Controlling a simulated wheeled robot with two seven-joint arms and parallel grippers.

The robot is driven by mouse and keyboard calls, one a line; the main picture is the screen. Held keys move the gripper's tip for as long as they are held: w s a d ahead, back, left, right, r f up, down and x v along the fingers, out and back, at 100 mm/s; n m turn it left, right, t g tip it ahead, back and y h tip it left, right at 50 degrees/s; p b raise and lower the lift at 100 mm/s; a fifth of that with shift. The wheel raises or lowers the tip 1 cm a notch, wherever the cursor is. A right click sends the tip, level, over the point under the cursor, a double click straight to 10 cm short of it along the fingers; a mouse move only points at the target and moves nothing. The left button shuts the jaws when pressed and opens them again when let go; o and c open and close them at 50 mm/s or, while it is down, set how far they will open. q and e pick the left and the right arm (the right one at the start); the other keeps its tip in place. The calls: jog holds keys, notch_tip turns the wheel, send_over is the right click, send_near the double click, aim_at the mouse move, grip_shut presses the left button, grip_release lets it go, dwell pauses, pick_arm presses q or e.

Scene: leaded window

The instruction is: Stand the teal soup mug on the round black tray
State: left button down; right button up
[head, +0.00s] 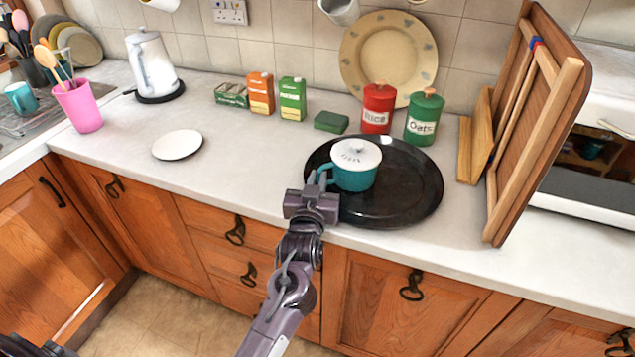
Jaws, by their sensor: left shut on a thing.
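The teal soup mug (354,181) has a white speckled lid (356,154) on top. It is upright over the left-middle part of the round black tray (410,205). I cannot tell whether its base touches the tray or is slightly above it. My left gripper (322,184) is at the mug's left side, shut on its handle. The fingertips are partly hidden by the gripper body. The tray lies flat on the counter near its front edge.
Red (378,108) and green (424,117) canisters stand behind the tray, with a cream plate (388,55) against the wall. A wooden rack (535,125) stands to the right. A white saucer (177,145) lies left, with clear counter between it and the tray.

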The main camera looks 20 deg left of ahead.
pick_arm(q)
jog(key=shift+s, duration=0.15)
jog(key=c, duration=1.5)
grip_release()
jog(key=shift+f, duration=0.1)
jog(key=shift+s, duration=0.15)
jog(key=s+d+b, duration=0.1)
jog(key=s+d, duration=0.1)
jog(key=s, duration=0.9)
jog(key=shift+s+r+b, duration=0.2)
jog(key=shift+s+b, duration=0.05)
jog(key=shift+b, duration=0.15)
